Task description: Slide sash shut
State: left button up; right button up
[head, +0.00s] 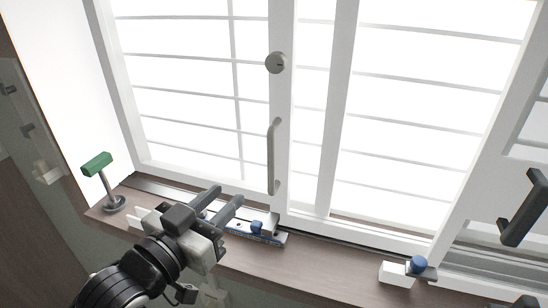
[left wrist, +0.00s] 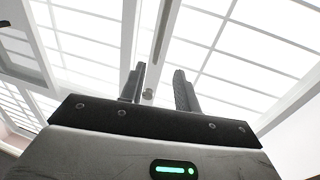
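A white-framed sash (head: 282,115) stands in the window, its stile near the middle of the head view. It carries a pale upright pull handle (head: 273,158) and a round grey knob (head: 276,62). My left gripper (head: 227,195) is open and empty, above the sill, left of the pull handle and apart from it. My right gripper is not in view.
On the sill (head: 325,262) are a green-topped post (head: 97,164) at left, a rail piece with a blue knob (head: 257,228) close to my left gripper, and a white block with a blue knob (head: 418,264) at right. A dark handle (head: 524,207) is at far right.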

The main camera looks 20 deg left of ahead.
aim_at(269, 155)
pick_arm(q)
jog(key=b+x, duration=0.3)
jog(key=x, duration=1.2)
jog(key=shift+d+r, duration=0.1)
jog(key=shift+w+d, duration=0.1)
jog(key=shift+w, duration=0.25)
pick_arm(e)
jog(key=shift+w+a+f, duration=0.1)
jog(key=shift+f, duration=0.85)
